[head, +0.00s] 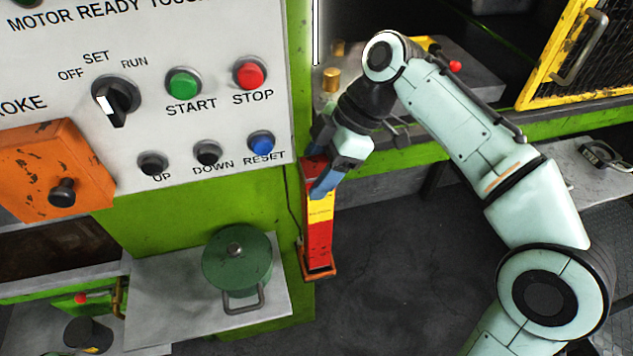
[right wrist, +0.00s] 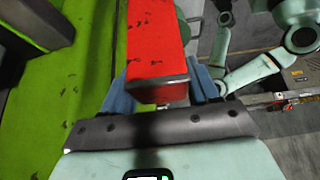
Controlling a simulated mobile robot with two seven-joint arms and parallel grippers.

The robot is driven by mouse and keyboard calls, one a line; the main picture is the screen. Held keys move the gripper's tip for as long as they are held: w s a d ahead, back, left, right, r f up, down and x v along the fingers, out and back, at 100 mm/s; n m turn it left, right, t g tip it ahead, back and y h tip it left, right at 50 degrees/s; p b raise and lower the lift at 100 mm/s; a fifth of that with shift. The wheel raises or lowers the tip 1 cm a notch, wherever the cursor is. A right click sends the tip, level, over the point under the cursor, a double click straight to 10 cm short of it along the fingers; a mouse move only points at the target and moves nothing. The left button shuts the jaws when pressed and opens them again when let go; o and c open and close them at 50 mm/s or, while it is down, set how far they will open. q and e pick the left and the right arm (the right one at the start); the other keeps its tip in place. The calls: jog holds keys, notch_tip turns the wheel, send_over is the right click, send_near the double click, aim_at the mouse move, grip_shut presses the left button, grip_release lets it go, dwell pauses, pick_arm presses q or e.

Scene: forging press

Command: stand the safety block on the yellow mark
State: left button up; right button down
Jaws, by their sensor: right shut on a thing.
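The safety block (head: 319,240) is a tall red bar with a yellow labelled band and an orange-brown foot. My right gripper (head: 326,182) is shut on its upper part and holds it upright beside the green press frame, above the dark floor. In the right wrist view the red block (right wrist: 155,45) sits between the blue fingers of my right gripper (right wrist: 160,92). A small yellow patch (head: 430,44) shows on the press bed beyond my arm, partly hidden; I cannot tell if it is the yellow mark. My left gripper is not in view.
The control panel (head: 215,110) with buttons stands left of the block. A green lidded pot (head: 236,262) sits on a grey shelf (head: 160,310) below. A brass cylinder (head: 331,79) stands on the press bed. A yellow mesh guard (head: 535,85) is at upper right. A padlock (head: 606,157) lies on the right ledge.

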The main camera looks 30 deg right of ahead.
aim_at(303, 202)
notch_tip(303, 202, down, 3)
jog(key=shift+w+r, duration=0.1)
jog(key=shift+r, duration=0.1)
jog(key=shift+w+f, duration=0.2)
jog(key=shift+f, duration=0.2)
jog(key=shift+f+b, duration=0.25)
jog(key=shift+b, duration=0.1)
jog(key=shift+c, duration=1.4)
grip_release()
jog(key=shift+s, duration=0.1)
